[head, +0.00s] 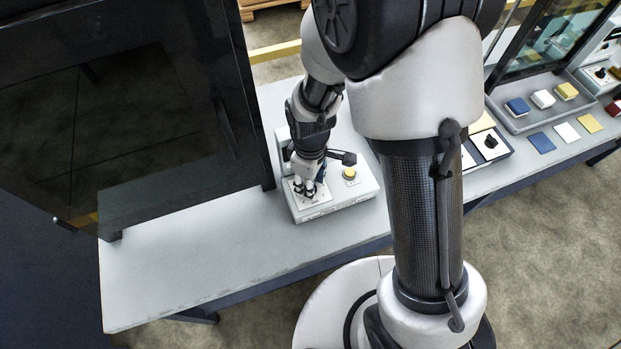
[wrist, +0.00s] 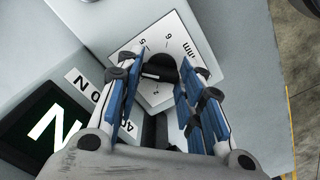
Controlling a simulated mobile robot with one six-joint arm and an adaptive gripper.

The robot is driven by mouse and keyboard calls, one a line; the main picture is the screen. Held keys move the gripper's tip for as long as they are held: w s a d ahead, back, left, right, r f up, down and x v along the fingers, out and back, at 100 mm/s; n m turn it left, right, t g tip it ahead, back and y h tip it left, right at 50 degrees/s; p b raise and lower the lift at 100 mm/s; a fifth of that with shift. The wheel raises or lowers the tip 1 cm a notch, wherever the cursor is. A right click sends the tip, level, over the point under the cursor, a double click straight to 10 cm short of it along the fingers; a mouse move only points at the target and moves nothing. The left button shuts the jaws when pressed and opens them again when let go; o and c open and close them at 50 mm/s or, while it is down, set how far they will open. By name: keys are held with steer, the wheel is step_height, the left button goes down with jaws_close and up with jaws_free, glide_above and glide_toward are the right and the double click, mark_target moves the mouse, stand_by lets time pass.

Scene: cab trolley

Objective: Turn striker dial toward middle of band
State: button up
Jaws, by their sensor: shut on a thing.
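The striker dial (wrist: 161,67) is a black knob on a white scale plate (wrist: 190,48) with printed numbers and "mm". My gripper (wrist: 160,78) is over the plate, with one blue-padded finger on each side of the dial. It is shut on the dial. In the head view my gripper (head: 306,188) points down at the left part of a light grey device box (head: 335,207), and the dial is hidden there. The dial's pointer and exact setting cannot be read.
A yellow button (head: 349,173) sits right of my gripper on the box. A dark display (wrist: 42,125) shows a large white N. A big dark panel (head: 120,130) stands left. The bench's front left (head: 190,270) is clear.

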steer(key=n, duration=0.4)
steer(key=shift+n+p, duration=0.6)
steer(key=shift+n, duration=2)
steer(key=o, duration=1.1)
steer(key=shift+c, duration=0.2)
step_height(320, 180, up, 12)
